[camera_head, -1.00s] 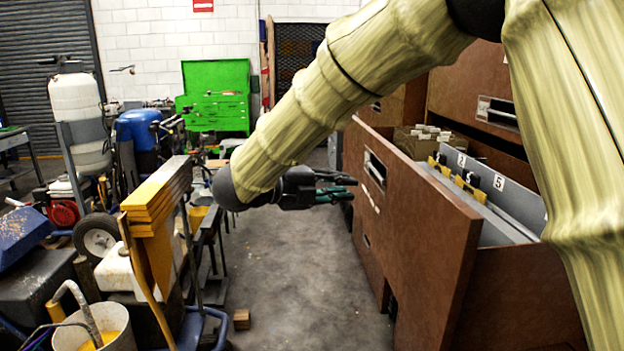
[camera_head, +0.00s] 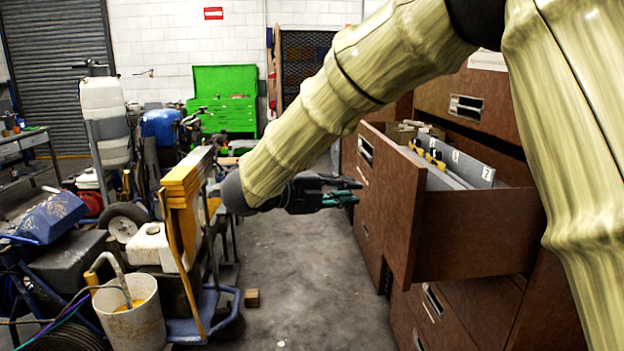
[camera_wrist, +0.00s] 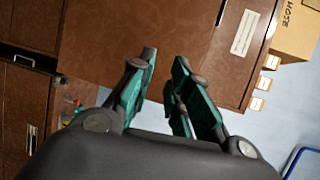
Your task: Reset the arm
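My gripper (camera_head: 345,191) is at the end of my arm, in the middle of the head view, over the aisle left of the cabinet drawers. In the wrist view my gripper (camera_wrist: 161,75) shows two green-padded fingers with a clear gap between them. It is open and holds nothing. In the head view it appears close to the left of the open drawer's front (camera_head: 388,205); I cannot tell the exact distance.
Brown cabinets (camera_head: 470,95) stand on the right, with an open drawer of grey dividers (camera_head: 470,165). On the left are a white bucket (camera_head: 132,318), a blue cart (camera_head: 205,318) and yellow boards (camera_head: 187,180). A small wood block (camera_head: 251,298) lies on the open floor (camera_head: 310,270).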

